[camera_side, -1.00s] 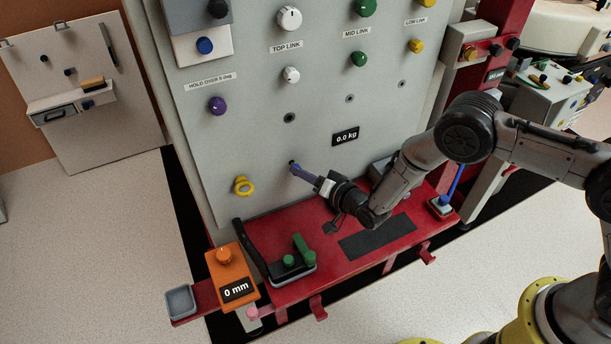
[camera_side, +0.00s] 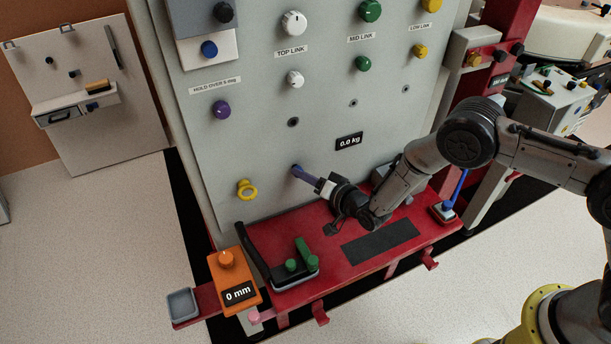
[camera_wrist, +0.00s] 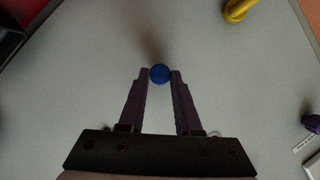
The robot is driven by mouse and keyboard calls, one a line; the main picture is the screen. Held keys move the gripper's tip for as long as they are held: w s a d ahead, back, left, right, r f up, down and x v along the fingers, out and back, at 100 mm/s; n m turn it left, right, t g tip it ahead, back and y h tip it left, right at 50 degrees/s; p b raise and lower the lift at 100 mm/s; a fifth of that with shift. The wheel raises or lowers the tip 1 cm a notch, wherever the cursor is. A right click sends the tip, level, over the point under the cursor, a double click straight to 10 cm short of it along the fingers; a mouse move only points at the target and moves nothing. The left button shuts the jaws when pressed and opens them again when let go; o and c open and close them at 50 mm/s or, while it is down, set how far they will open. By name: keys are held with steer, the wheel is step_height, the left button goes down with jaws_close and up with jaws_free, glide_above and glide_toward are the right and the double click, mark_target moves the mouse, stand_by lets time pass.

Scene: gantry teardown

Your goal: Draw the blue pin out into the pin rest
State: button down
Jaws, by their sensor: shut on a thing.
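The blue pin (camera_wrist: 160,73) shows in the wrist view as a round blue end between my fingertips. My gripper (camera_wrist: 159,74) is shut on it, with one finger on each side. In the side view my gripper (camera_side: 298,170) points left and up at the pale panel (camera_side: 325,95), its fingertips at the panel face below the labelled knobs. The pin is mostly hidden by the fingers there, and I cannot tell how deep it sits. A small grey tray (camera_side: 181,304) at the lower left may be the pin rest; I cannot be sure.
A yellow ring (camera_side: 247,188) sticks out left of my fingers. The red bench (camera_side: 352,265) below carries green-handled parts (camera_side: 303,257) and a dark mat (camera_side: 380,243). An orange gauge (camera_side: 228,267) stands at its left end. An upright blue rod (camera_side: 456,188) stands at the right.

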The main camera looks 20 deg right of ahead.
steer(key=c, duration=0.5)
jaws_free()
steer(key=shift+s, duration=0.15)
